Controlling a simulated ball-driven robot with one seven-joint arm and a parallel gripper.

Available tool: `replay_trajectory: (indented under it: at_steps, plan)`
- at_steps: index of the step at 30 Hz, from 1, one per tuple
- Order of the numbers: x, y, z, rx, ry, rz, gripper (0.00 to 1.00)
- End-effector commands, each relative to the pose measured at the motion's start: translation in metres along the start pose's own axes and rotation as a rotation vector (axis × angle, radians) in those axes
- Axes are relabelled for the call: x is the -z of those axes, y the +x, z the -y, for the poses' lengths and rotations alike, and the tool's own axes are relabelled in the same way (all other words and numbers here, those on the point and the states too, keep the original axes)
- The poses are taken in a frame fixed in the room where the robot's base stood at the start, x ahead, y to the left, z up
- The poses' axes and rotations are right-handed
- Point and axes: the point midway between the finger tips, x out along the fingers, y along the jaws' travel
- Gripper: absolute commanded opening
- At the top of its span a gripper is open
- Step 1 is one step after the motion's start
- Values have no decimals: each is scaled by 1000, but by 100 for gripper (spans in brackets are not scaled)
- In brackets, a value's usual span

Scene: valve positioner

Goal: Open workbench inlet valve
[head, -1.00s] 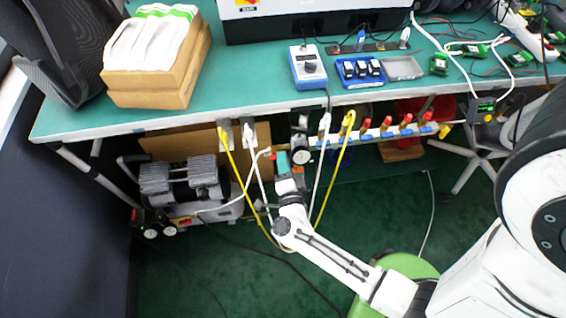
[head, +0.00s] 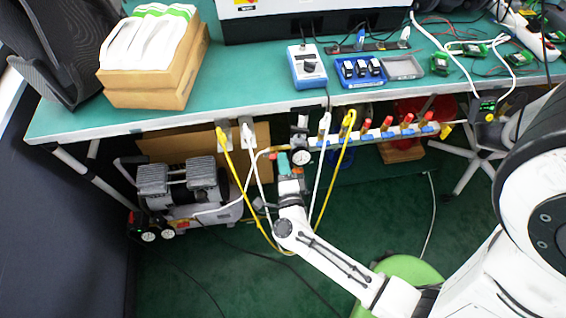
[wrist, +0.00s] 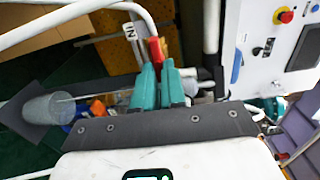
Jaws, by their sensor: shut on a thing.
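My gripper (head: 283,160) is under the front edge of the workbench, beside the pressure gauge. In the wrist view its two teal fingers (wrist: 158,72) are close together, shut on the red valve handle (wrist: 157,50). The handle shows just past the fingertips, in front of a pale plate with partly hidden lettering (wrist: 132,40). The valve body is mostly hidden behind the fingers, and I cannot tell how far the handle is turned. In the head view the fingers hide most of the handle.
A round gauge (head: 301,158) and a manifold with several red handles (head: 408,119) run along the bench edge to the right. Yellow and white hoses (head: 335,177) hang close around my gripper. A compressor (head: 186,186) stands on the floor to the left.

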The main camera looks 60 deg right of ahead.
Motion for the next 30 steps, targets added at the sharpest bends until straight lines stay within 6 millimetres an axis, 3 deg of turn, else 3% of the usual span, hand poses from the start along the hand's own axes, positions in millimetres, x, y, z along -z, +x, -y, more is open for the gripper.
replay_trajectory:
  at_steps: [2,3,10,20,30]
  plan:
    - [1,-1,-1,-3,1,-1,0]
    - [1,-1,-1,-3,1,-1,14]
    - [0,0,-1,-2,0,-1,36]
    - [0,-6,-1,-2,0,0,36]
    - [1,-65,-2,-4,-2,0,36]
